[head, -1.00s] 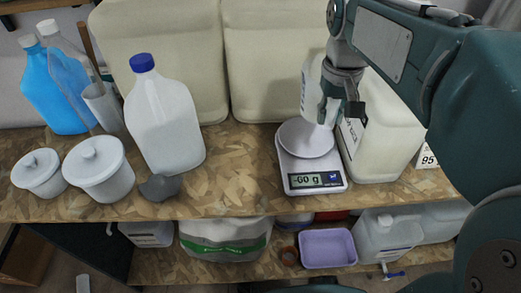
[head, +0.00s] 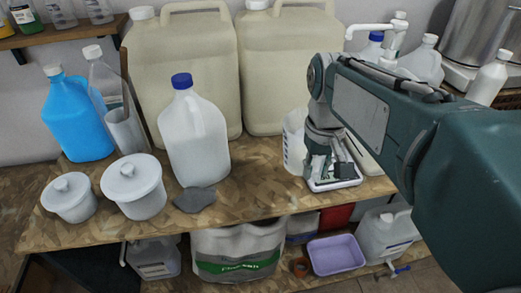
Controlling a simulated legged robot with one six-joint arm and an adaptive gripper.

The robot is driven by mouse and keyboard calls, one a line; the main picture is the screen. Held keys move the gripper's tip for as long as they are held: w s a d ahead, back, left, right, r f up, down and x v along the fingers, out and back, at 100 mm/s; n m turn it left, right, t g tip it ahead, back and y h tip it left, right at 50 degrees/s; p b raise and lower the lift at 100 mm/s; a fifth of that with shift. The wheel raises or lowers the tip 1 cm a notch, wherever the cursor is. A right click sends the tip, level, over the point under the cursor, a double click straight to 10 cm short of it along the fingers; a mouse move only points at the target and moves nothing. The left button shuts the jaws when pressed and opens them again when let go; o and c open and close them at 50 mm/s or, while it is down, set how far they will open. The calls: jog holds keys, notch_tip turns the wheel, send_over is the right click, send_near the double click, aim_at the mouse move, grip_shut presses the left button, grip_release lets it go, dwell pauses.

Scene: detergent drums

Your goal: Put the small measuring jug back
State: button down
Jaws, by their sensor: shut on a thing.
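The small measuring jug (head: 294,143) is white with dark markings and shows just left of my gripper, partly hidden behind it. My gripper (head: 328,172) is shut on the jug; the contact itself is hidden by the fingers. The gripper points down in front of the white kitchen scale (head: 347,183). Only the scale's edges show, and its display cannot be read. Whether the jug's base touches the bench is hidden.
Large cream drums (head: 283,70) line the back. Bare bench lies between the blue-capped jug and my gripper.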

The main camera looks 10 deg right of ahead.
jog(key=w+a+f, duration=0.2)
jog(key=f, duration=0.1)
jog(key=w+a+f, duration=0.2)
jog(key=w+f, duration=0.1)
jog(key=f, duration=0.1)
jog(key=w+a+f, duration=0.2)
jog(key=w+f, duration=0.1)
jog(key=shift+w+f, duration=0.15)
jog(key=shift+f, duration=0.2)
jog(key=shift+a+f, duration=0.2)
jog(key=shift+a, duration=0.2)
jog(key=shift+c, duration=2.4)
grip_release()
jog(key=shift+d, duration=0.35)
